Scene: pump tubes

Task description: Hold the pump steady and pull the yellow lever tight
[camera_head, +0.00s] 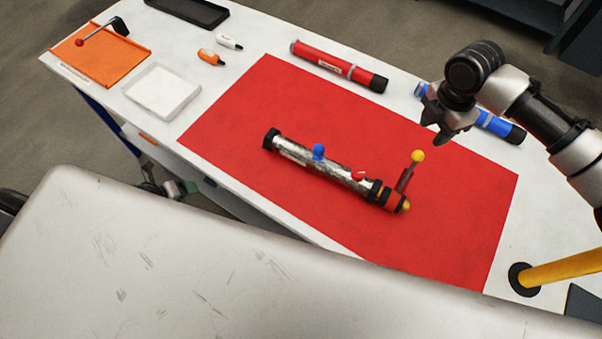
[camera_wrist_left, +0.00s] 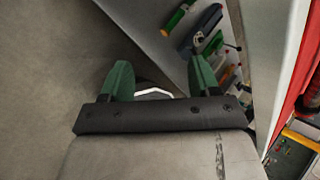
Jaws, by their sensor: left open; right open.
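The pump (camera_head: 340,173) is a silver tube with dark bands, lying on a red mat (camera_head: 250,110). It has a blue knob on top and a red and yellow end at the right. The yellow lever (camera_head: 417,156), a dark rod with a yellow ball tip, stands up near that end. My right gripper (camera_head: 434,124) is open and empty, above and to the right of the lever, apart from it. My left gripper (camera_wrist_left: 160,76) is open and empty in the left wrist view.
A red tube (camera_head: 330,63) and a blue tube (camera_head: 493,122) lie behind the pump. An orange tray (camera_head: 100,62), a white tray (camera_head: 162,90), a black tray (camera_head: 190,10) and two small bottles are at the left. A yellow bar (camera_head: 565,268) stands at the right.

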